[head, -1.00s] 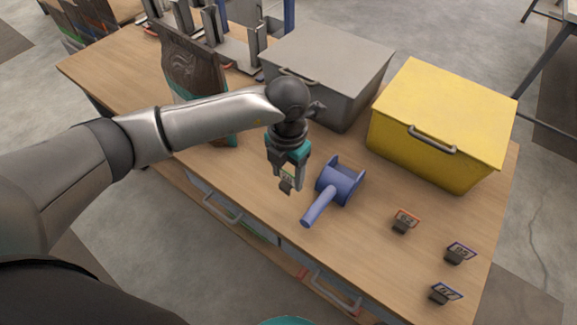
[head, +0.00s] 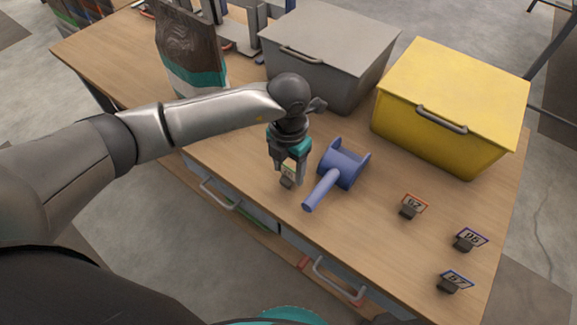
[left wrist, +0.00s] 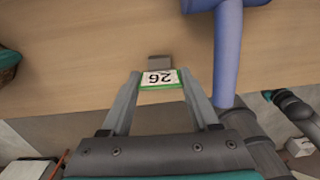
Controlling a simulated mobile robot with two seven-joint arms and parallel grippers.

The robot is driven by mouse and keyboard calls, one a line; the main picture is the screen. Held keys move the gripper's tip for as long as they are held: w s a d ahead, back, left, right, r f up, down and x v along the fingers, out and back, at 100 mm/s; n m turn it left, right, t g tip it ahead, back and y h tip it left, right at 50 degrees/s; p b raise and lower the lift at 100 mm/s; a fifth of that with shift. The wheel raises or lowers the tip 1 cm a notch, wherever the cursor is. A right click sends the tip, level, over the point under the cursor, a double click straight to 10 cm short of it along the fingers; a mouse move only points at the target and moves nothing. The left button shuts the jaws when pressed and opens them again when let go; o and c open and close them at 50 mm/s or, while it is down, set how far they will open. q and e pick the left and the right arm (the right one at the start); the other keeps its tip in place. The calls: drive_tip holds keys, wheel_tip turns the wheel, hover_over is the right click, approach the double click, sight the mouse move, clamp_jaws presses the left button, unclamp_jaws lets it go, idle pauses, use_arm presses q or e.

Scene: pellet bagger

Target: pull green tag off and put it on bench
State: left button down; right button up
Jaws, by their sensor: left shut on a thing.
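My left gripper (head: 287,177) is shut on the green tag (head: 289,169), a small white card with a green border and a dark number. The tag sits between the two fingertips in the left wrist view (left wrist: 160,79). A small dark clip (head: 287,183) is at the tag's lower end; it shows grey in the left wrist view (left wrist: 159,62). They are over the front part of the wooden bench (head: 375,235), left of the blue scoop-like tool. I cannot tell whether the clip touches the bench top.
The blue tool (head: 340,168) lies close to the right of the gripper. Orange (head: 412,204) and blue-edged (head: 468,239) tags on clips stand at the right front. A grey bin (head: 325,50), a yellow bin (head: 450,105) and a brown bag (head: 187,50) stand behind. Bench between tool and orange tag is clear.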

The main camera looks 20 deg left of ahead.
use_arm(q)
drive_tip(key=shift+f, duration=0.2)
drive_tip(key=shift+c, duration=0.3)
unclamp_jaws()
drive_tip(key=shift+r, duration=0.1)
wheel_tip(320, 180, up, 15)
drive_tip(key=p, duration=0.2)
